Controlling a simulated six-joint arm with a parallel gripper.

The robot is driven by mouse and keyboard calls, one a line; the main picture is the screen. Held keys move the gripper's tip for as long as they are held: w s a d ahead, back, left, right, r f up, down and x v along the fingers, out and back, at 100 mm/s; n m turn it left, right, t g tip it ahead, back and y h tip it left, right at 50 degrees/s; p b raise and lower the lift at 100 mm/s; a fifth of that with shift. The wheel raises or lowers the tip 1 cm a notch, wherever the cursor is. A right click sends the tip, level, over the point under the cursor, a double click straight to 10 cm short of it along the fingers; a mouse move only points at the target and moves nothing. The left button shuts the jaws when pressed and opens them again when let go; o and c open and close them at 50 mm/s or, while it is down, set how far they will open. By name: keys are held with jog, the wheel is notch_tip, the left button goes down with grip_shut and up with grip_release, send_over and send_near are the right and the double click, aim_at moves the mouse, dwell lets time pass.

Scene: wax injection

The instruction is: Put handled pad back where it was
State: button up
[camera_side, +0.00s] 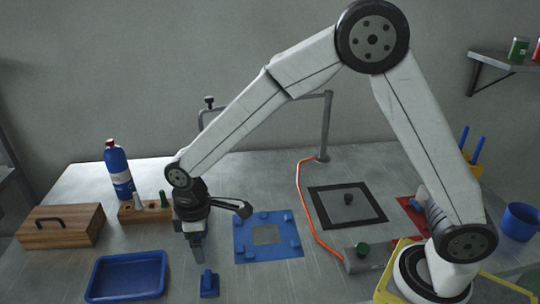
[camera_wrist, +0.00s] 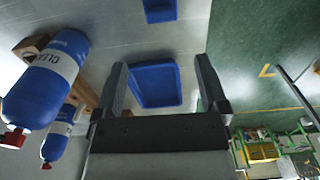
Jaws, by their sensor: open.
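A small blue pad with an upright handle (camera_side: 209,285) stands on the table near the front, right of the blue tray (camera_side: 127,276). My gripper (camera_side: 197,250) points down just behind and above it in the side view, open, and nothing shows between its fingers. In the wrist view my gripper (camera_wrist: 162,88) has its fingers spread wide, with the blue tray (camera_wrist: 155,86) seen beyond the gap. A blue piece (camera_wrist: 160,9) is cut off at the top edge there; I cannot tell what it is. A grey plate with a dark knob (camera_side: 348,200) lies within a black frame.
A blue plate with several raised blocks (camera_side: 266,251) lies right of my gripper. A wooden box (camera_side: 60,228), a wooden peg stand (camera_side: 128,214) and a blue bottle (camera_side: 119,172) stand left. An orange cable (camera_side: 299,195) leads to a grey box with a green knob (camera_side: 362,260).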

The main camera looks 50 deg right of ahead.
jog(key=s+d+m+t, duration=0.1)
jog(key=s+d+m, duration=0.3)
jog(key=d, duration=0.5)
jog(key=s+d+r+m+t, duration=0.1)
jog(key=s+d+m, duration=0.4)
jog(key=s+d, duration=0.3)
jog(key=shift+s+d+r+t, duration=0.2)
jog(key=shift+s+d+t, duration=0.1)
jog(key=shift+d, duration=0.2)
